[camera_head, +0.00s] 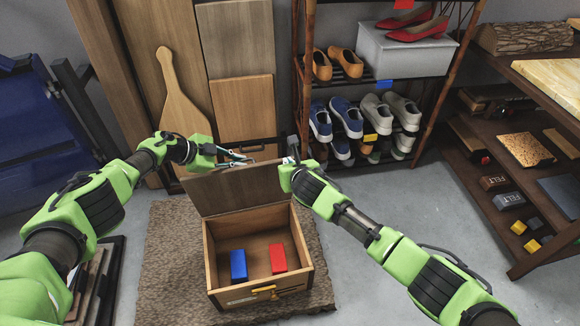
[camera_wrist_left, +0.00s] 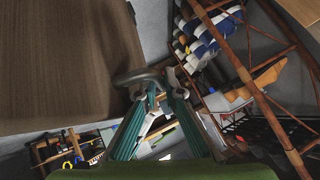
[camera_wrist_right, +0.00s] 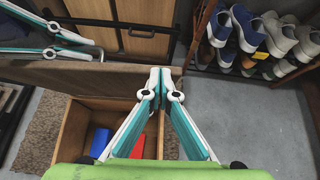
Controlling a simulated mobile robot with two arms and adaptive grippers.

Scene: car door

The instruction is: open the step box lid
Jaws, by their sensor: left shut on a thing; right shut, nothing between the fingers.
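The wooden step box (camera_head: 212,262) sits open on a brown mat, with its lid (camera_head: 235,190) raised and standing up at the back edge. A red block (camera_head: 277,258) and a blue block (camera_head: 238,265) lie inside. My left gripper (camera_head: 240,157) is at the lid's top edge, shut on it; the exact contact is hard to make out. In the left wrist view, the lid (camera_wrist_left: 60,60) fills the upper left beside the fingers (camera_wrist_left: 150,85). My right gripper (camera_head: 291,150) is shut and empty near the lid's top right corner; its fingers (camera_wrist_right: 163,85) also show in the right wrist view.
A shoe rack (camera_head: 375,120) stands behind and to the right. Wooden boards and panels (camera_head: 235,40) lean at the back. A shelf unit (camera_head: 530,180) stands at the far right. The mat (camera_head: 165,260) lies under the box, and the grey floor to its right is clear.

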